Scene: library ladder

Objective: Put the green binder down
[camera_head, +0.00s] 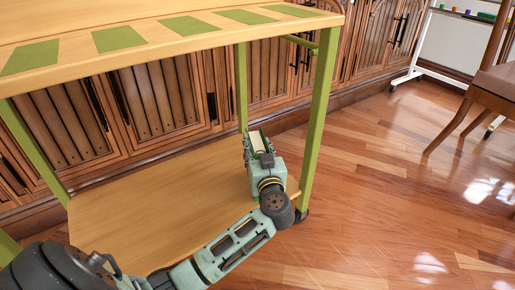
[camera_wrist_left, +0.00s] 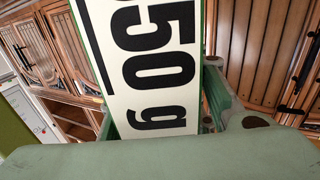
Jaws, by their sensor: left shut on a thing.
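My left gripper (camera_head: 259,151) is shut on the green binder (camera_head: 256,139), over the right end of the cart's lower shelf (camera_head: 165,195). In the left wrist view the binder (camera_wrist_left: 150,62) shows a white label with large black print, "50 g" readable, and thin green edges between my fingers. The binder looks roughly upright. Its lower part is hidden, so I cannot tell whether it touches the shelf. My right gripper is not in view.
The cart's top board (camera_head: 165,22) with several green squares (camera_head: 119,39) overhangs the lower shelf. A green post (camera_head: 320,105) stands just right of my gripper. The lower shelf is bare to the left. Wooden cabinets (camera_head: 160,105) stand behind; a chair (camera_head: 490,90) is at right.

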